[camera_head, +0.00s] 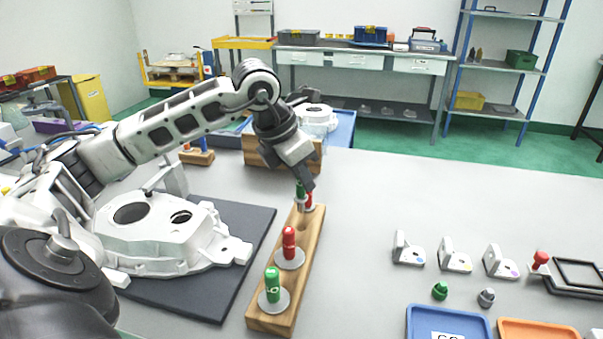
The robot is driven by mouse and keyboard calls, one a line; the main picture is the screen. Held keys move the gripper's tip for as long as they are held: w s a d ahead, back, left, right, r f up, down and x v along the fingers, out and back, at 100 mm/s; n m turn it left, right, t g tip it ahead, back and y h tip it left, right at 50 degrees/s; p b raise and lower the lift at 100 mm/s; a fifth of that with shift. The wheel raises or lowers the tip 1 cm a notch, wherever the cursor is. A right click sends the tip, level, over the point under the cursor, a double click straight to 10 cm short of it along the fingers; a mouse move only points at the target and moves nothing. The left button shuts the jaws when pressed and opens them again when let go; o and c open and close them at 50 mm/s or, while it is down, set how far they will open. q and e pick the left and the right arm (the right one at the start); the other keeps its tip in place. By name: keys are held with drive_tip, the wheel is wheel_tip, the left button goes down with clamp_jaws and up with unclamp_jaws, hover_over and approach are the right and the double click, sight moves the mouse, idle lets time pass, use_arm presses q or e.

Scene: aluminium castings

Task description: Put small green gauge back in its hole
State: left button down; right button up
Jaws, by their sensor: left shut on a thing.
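My left gripper (304,184) points down over the far end of the wooden gauge block (262,311). It is shut on the small green gauge (300,191), which shows just below the fingers. The fingers partly hide it, and I cannot tell whether its lower end touches the block. A small red gauge (309,201) stands right beside it at the far end. A hole (301,226) in the block looks empty. Nearer stand a larger red gauge (288,243) and a larger green gauge (272,286), each with a grey disc. My right gripper is not in view.
A white casting (160,232) lies on a dark mat (200,299) left of the block. To the right are several small grey brackets (408,250), a green knob (440,291), a blue tray (412,318) and an orange tray (540,328). The table just right of the block is clear.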

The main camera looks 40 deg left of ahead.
sight(297, 198)
use_arm(q)
wheel_tip(297, 198, down, 2)
drive_tip(key=shift+f+b, duration=0.1)
drive_tip(key=shift+b, duration=0.6)
drive_tip(key=shift+f+b, duration=0.4)
drive_tip(key=shift+f, duration=0.1)
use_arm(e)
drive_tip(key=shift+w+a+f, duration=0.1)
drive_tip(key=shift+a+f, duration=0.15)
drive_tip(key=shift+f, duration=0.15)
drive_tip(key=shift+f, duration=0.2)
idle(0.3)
use_arm(q)
drive_tip(key=shift+f, duration=0.1)
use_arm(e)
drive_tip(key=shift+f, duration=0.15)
use_arm(q)
drive_tip(key=shift+f+b, duration=0.35)
drive_tip(key=shift+b, duration=0.2)
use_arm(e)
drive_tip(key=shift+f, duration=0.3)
